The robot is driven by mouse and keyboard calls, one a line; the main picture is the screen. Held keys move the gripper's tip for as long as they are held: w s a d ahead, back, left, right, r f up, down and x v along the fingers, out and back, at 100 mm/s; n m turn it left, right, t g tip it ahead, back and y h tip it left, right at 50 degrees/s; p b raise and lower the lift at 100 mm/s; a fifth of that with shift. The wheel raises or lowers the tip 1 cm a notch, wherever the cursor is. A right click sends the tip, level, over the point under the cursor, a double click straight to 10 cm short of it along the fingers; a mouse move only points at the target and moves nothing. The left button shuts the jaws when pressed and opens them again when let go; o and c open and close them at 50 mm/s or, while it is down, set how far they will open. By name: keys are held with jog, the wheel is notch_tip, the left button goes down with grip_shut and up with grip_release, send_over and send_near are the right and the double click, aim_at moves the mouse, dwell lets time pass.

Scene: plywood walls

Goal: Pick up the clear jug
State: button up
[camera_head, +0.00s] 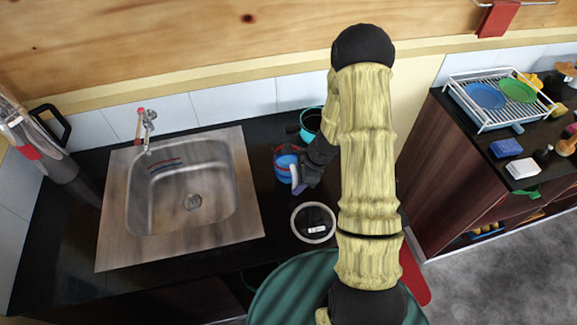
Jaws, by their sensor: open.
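A small blue, partly see-through vessel with a reddish rim (286,162) stands on the black counter to the right of the sink; it looks like the jug, but I cannot be sure. My gripper (299,183) is open right at its near right side and hides part of it. A pale lilac piece shows there; I cannot tell whether it is a handle or a finger. Whether the jaws are around or beside the vessel is not clear. A tall grey vessel with a black handle and a red patch (62,168) stands at the far left.
A teal-rimmed pot (311,119) stands just behind the vessel, partly hidden by my arm. A round black item with a pale rim (314,223) lies in front. The steel sink (247,205) is to the left. A dish rack (458,92) stands on the right counter.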

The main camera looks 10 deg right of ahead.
jog(key=shift+a+f, duration=0.2)
jog(key=shift+a, duration=0.05)
jog(key=shift+s, duration=0.1)
jog(key=shift+d, duration=0.2)
jog(key=shift+a, duration=0.1)
grip_shut()
